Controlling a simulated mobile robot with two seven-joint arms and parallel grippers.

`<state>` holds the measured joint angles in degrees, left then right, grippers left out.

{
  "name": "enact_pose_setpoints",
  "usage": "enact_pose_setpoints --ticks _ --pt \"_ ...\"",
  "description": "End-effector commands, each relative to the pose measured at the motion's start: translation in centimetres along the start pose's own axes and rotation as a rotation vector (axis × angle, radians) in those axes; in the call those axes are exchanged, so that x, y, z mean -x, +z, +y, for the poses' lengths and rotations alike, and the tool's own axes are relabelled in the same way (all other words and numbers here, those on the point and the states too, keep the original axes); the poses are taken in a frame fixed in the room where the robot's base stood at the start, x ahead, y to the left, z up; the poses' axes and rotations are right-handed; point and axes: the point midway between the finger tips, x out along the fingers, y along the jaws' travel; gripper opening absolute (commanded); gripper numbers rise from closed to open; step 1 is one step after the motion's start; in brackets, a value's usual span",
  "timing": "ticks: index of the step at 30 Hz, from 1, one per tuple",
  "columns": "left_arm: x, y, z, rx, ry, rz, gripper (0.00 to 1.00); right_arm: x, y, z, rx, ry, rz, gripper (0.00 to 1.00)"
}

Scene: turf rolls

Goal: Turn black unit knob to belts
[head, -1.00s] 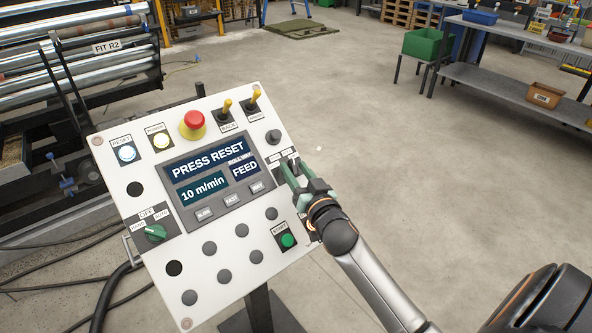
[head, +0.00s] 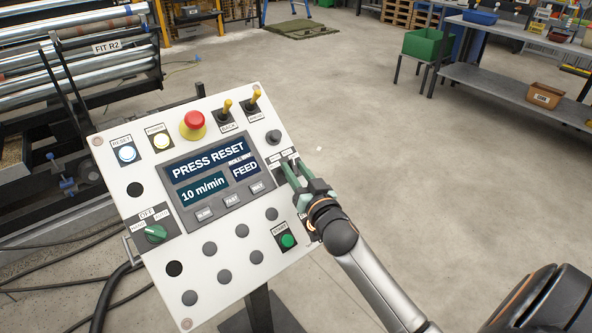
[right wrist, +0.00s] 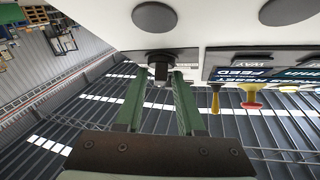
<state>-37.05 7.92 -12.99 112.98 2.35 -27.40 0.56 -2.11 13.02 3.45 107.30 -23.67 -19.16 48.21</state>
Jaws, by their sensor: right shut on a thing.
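The tilted white control panel (head: 215,270) fills the middle of the head view. The black unit knob (right wrist: 160,68) shows in the right wrist view between my right gripper's fingertips. My right gripper (head: 289,170) reaches the panel's right edge and is shut on the knob, hiding it and part of its label in the head view. I cannot read the knob's pointer direction. The screen (head: 210,172) reads PRESS RESET, 10 m/min and FEED. My left gripper is not in view.
Close by on the panel are a green start button (head: 288,241), a green-handled selector (head: 155,233), a red emergency button (head: 192,122) and two yellow toggles (head: 227,107). A roller machine (head: 80,75) stands left.

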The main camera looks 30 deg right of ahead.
Motion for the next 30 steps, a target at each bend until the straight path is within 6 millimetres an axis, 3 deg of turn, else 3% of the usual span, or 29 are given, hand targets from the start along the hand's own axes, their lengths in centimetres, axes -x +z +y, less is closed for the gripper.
enact_pose_setpoints --ticks 11,21,30 --pt "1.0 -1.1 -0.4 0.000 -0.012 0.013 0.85 0.0 -0.2 0.2 0.108 -0.129 -0.004 0.00" --pt "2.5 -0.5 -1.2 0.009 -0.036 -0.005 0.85 -0.1 -0.3 0.7 0.303 -0.373 -0.004 0.00" --pt "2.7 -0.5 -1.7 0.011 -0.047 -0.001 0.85 -0.4 -0.3 1.0 0.480 -0.596 -0.002 0.00"
